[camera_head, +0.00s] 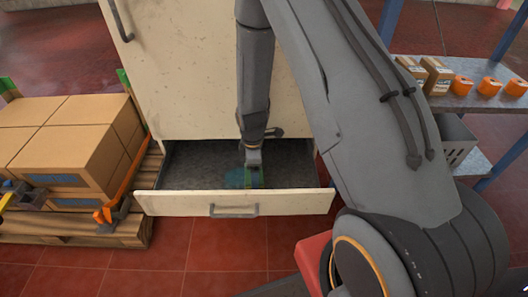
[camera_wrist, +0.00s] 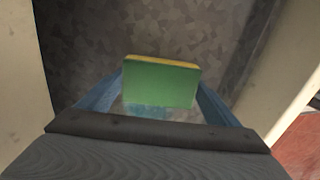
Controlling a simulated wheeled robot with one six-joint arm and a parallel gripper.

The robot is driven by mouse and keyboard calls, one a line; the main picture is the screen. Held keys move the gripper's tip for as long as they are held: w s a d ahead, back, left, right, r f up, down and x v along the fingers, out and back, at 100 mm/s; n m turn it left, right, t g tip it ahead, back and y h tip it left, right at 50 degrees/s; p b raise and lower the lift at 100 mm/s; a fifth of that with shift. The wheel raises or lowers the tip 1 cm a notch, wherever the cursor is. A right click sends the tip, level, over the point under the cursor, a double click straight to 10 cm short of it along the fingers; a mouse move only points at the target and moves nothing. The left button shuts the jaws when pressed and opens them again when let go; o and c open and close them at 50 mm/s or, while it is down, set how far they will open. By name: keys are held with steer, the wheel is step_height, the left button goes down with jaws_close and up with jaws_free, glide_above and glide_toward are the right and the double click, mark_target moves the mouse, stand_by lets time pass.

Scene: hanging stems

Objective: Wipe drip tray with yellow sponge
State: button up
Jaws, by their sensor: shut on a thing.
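The drip tray (camera_head: 195,170) looks like a pulled-out drawer with a mottled grey floor, low in a cream cabinet. In the wrist view its floor (camera_wrist: 95,45) fills the background. My gripper (camera_wrist: 160,86) is shut on the sponge (camera_wrist: 160,84), which has a green face and a yellow layer along its top edge. In the head view my gripper (camera_head: 253,167) reaches down into the tray, and the green of the sponge (camera_head: 252,179) shows below it. A bluish patch (camera_head: 234,178) lies on the tray floor beside the sponge. I cannot tell whether the sponge touches the floor.
The tray's cream front panel (camera_head: 175,203) has a grey handle (camera_head: 234,211). The cabinet (camera_head: 185,80) rises behind. Cardboard boxes (camera_head: 70,140) sit on a wooden pallet (camera_head: 70,230) at left. A shelf (camera_head: 460,100) with orange items stands at right. Red tiled floor lies in front.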

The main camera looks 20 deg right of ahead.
steer(key=shift+s+d, duration=0.2)
steer(key=shift+d, duration=0.4)
steer(key=shift+s+d, duration=0.15)
steer(key=shift+d, duration=0.4)
step_height(320, 180, up, 3)
steer(key=shift+a+r+p, duration=0.1)
steer(key=shift+p, duration=0.9)
steer(key=shift+r+p, duration=2.15)
steer(key=shift+r, duration=0.4)
